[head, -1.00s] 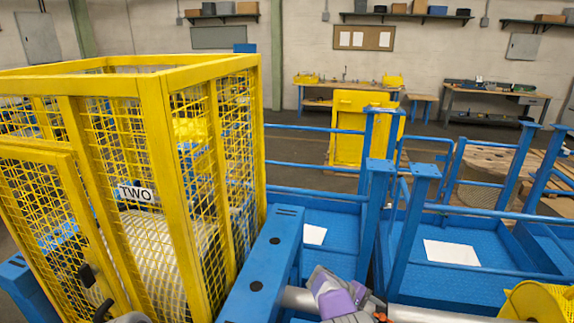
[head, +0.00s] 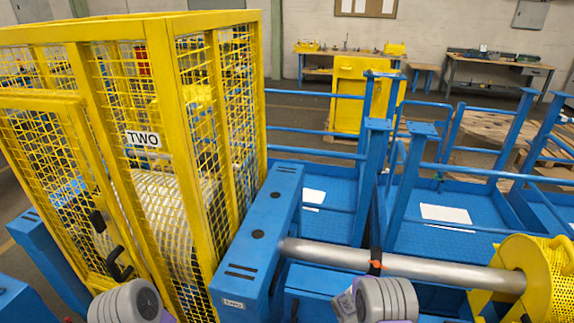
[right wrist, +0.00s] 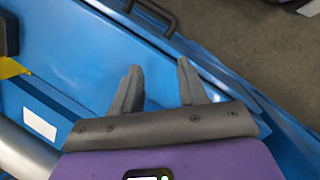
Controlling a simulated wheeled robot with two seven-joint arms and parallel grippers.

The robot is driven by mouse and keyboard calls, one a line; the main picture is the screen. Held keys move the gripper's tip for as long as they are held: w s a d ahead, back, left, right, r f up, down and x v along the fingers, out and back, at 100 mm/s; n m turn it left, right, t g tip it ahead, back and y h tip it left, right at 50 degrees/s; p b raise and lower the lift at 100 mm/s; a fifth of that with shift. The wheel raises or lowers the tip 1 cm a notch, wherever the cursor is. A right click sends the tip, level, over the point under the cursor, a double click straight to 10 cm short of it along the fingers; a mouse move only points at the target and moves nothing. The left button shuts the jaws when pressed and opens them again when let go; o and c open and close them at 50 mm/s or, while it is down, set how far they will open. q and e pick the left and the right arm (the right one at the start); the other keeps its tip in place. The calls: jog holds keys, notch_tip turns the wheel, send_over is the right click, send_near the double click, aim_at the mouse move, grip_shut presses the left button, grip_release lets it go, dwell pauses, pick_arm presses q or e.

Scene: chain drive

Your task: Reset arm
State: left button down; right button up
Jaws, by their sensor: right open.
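My right gripper (right wrist: 158,85) shows in the right wrist view, its two grey fingers apart with nothing between them. It is above a blue metal surface (right wrist: 85,60). In the head view, grey and purple parts of my right arm show at the bottom centre, in front of the steel shaft (head: 450,269); the right fingers cannot be made out there. A grey part of my left arm shows at the bottom left, before the yellow mesh cage (head: 163,90). My left gripper's fingers are not visible.
The cage has a sign reading TWO (head: 143,139) and a door with a black handle (head: 119,263). A blue beam (head: 258,235) runs beside it. A yellow guard (head: 535,275) sits at the shaft's right end. Blue railings (head: 315,133) stand behind.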

jog(key=s+a+f+m+t+y+b, duration=0.1)
jog(key=s+a+f+m+y+b, duration=0.1)
jog(key=s+a, duration=0.4)
jog(key=s+a+f+m+t+y+b, duration=0.1)
jog(key=s+a+f+m+y+b, duration=0.2)
jog(key=s, duration=1)
jog(key=a+f+m+y, duration=0.1)
jog(key=a+m+y, duration=0.1)
jog(key=a+m, duration=0.1)
jog(key=shift+f+t, duration=0.3)
jog(key=shift+f, duration=0.1)
